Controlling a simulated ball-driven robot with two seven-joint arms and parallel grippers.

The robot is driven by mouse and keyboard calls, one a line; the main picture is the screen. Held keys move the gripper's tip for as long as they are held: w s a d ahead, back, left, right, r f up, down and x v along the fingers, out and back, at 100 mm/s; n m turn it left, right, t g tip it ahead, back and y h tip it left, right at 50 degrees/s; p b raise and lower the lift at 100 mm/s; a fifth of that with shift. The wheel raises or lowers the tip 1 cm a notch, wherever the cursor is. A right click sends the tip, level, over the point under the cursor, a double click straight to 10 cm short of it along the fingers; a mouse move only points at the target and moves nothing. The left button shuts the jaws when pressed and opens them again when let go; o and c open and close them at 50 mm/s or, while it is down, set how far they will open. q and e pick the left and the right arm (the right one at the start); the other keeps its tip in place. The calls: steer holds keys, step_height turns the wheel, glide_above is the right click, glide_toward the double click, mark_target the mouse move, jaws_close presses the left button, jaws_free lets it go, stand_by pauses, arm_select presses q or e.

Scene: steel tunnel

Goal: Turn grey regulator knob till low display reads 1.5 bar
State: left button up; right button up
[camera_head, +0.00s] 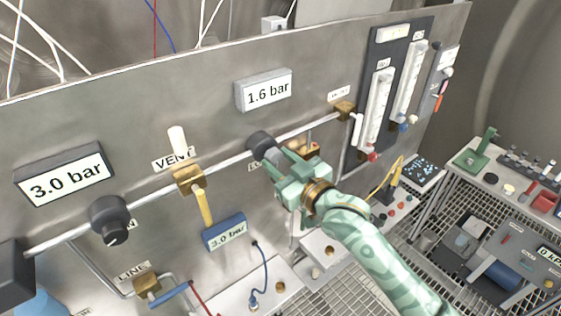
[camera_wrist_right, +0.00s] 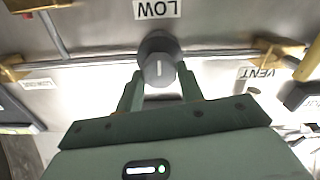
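The grey regulator knob (camera_wrist_right: 158,70) sits on the panel under the LOW label (camera_wrist_right: 157,9), with a pale line on its face. In the head view the dark regulator body (camera_head: 259,141) shows, and my gripper hides much of the knob. My right gripper (camera_head: 272,163) is at the knob; in the wrist view its two fingers (camera_wrist_right: 160,80) flank it closely and appear shut on it. The low display (camera_head: 265,91) above reads 1.6 bar. My left gripper is not in view.
A 3.0 bar display (camera_head: 63,177) and another black knob (camera_head: 110,220) are at left. The yellow-handled vent valve (camera_head: 190,181) and a blue 3.0 bar gauge (camera_head: 226,234) are left of my right gripper. Flow tubes (camera_head: 377,108) stand at right. Pipes run along the panel.

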steer(key=shift+r+n+p, duration=0.15)
steer(key=shift+n+p, duration=0.55)
steer(key=shift+p, duration=0.15)
steer(key=shift+f, duration=0.2)
steer(key=o, duration=1)
steer(key=shift+b+v, duration=1.35)
steer(key=shift+v, duration=6.8)
